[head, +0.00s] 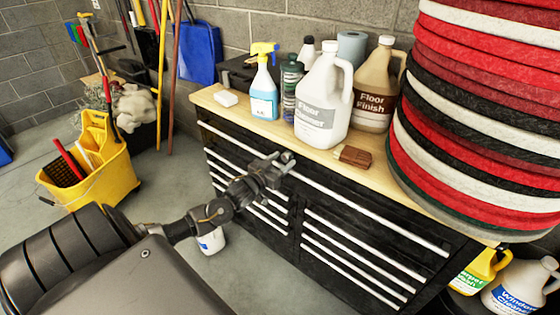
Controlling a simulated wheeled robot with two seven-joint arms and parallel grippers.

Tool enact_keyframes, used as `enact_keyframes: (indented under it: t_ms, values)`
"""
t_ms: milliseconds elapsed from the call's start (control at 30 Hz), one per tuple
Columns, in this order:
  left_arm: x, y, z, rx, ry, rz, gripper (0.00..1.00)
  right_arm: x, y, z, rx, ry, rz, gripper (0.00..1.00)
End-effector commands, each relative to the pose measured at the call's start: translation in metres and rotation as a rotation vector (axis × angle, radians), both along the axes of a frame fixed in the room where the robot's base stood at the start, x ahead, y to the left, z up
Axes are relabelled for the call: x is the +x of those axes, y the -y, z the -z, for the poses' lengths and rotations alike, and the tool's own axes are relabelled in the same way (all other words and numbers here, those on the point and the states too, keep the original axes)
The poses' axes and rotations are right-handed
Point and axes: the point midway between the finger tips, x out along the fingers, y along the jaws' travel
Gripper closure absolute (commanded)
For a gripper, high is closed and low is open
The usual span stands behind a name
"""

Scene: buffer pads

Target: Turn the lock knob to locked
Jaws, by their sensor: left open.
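My left gripper (282,164) is open in front of the upper front of the black drawer cabinet (345,215), close to the long top drawer handle. Its arm comes in from the lower left. I cannot make out a separate lock knob; it may be hidden behind the gripper or too small and dark to tell. Whether the fingers touch the cabinet front is unclear. My right gripper is not in view.
Floor cleaner (322,105) and floor finish (374,88) jugs, a spray bottle (264,90) and a brush (354,156) stand on the wooden top. Stacked pads (480,110) rise at right. A yellow mop bucket (100,175) stands left. A white container (211,241) is on the floor.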

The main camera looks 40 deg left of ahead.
Motion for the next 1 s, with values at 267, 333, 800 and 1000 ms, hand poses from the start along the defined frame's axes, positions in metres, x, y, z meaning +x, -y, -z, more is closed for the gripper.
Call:
enact_keyframes:
  t_ms: [267,333,800,1000]
  values:
    - [-0.0003,0.0,0.0001,0.0,0.0,0.0,0.62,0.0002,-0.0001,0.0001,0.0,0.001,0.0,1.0]
    - [-0.0004,0.0,0.0,0.0,0.0,0.0,0.72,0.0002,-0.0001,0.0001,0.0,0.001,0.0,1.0]
    - [-0.0006,-0.0013,-0.001,0.041,0.0,-0.002,0.93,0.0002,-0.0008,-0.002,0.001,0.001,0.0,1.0]
    - [-0.0003,-0.0006,-0.0018,0.153,-0.001,-0.002,0.93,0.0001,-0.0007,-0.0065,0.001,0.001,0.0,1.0]
